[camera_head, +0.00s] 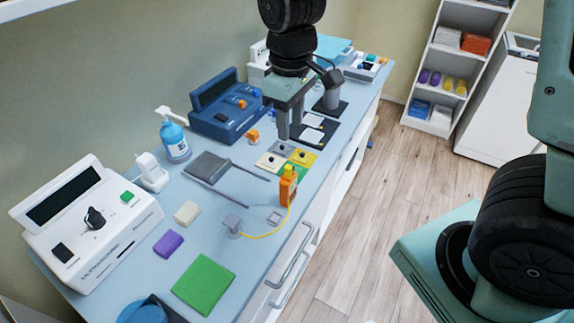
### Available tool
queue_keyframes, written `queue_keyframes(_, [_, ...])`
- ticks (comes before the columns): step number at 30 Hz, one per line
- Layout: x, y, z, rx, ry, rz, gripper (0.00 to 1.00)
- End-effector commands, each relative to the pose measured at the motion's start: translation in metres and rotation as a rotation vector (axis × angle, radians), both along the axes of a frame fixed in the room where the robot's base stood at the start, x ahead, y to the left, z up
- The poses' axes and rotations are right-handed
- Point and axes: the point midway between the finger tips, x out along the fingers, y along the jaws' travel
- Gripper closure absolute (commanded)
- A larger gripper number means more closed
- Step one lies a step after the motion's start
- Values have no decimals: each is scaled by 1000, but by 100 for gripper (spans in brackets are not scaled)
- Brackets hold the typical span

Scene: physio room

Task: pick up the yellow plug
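A yellow-orange upright piece (288,186), which looks like the yellow plug, stands near the front edge of the blue counter. A thin yellow cord (262,236) runs from its lower end to a small grey block (233,223) on the counter. My gripper (291,130) points down above the counter, behind and above the yellow-orange piece and apart from it. Its two fingers are separated, with nothing visible between them.
Coloured square plates (302,157) lie just behind the yellow-orange piece. A grey frame with long bars (208,167), a blue bottle (174,140), a white console (85,220) and a blue console (225,106) stand leftward. A green pad (203,284) lies in front.

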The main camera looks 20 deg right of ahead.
Motion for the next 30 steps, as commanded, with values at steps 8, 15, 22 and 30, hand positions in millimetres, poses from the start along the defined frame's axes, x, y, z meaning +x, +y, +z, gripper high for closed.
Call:
queue_keyframes(8, [-1,-1,-56,-3,5,0,60])
queue_keyframes(15, [0,0,-78,-1,1,0,60])
queue_keyframes(22, [2,1,-95,-2,3,-1,60])
queue_keyframes(30, [4,2,-126,0,2,0,60])
